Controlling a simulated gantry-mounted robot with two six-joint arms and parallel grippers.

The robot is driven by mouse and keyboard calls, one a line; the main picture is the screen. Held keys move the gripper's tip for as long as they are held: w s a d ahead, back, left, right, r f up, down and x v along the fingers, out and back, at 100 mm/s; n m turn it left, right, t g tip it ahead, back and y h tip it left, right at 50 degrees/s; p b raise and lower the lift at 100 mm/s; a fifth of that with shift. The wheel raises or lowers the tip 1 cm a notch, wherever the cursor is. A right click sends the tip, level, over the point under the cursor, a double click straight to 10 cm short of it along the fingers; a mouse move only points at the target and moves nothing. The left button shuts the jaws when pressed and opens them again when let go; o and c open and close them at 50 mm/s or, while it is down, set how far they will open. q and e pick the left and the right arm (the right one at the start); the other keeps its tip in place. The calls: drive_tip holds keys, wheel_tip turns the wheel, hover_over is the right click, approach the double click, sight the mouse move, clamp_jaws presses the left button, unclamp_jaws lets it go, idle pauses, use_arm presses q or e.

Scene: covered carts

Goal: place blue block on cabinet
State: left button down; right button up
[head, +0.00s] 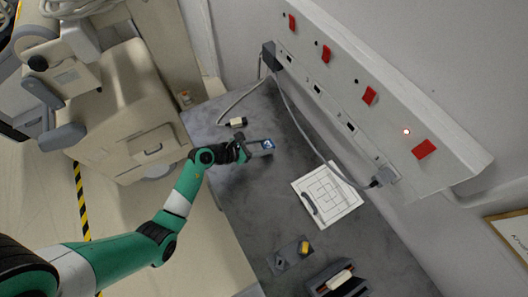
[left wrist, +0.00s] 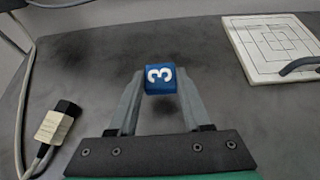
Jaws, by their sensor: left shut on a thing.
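The blue block (head: 267,145) carries a white 3 and is over the dark grey table, near its left edge in the head view. My left gripper (head: 258,149) is shut on it. In the left wrist view the blue block (left wrist: 160,79) sits between the two fingertips, its numbered face towards the camera. I cannot tell whether the block touches the table. A beige cabinet (head: 133,152) with a drawer handle stands left of the table in the head view. My right gripper is not in view.
A white board with a line pattern (head: 327,193) lies on the dark table (head: 240,185). A cable plug (head: 237,122) lies near the gripper. A cable crosses the table to the wall panel (head: 375,100). Dark items lie at the front.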

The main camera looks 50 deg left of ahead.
use_arm(q)
drive_tip(key=shift+w+f, duration=0.2)
drive_tip(key=shift+w+a+f+b, duration=0.15)
drive_tip(key=shift+f+b, duration=0.85)
drive_tip(key=shift+f, duration=0.7)
drive_tip(key=shift+f, duration=0.15)
drive_tip(key=shift+c, duration=1.7)
unclamp_jaws()
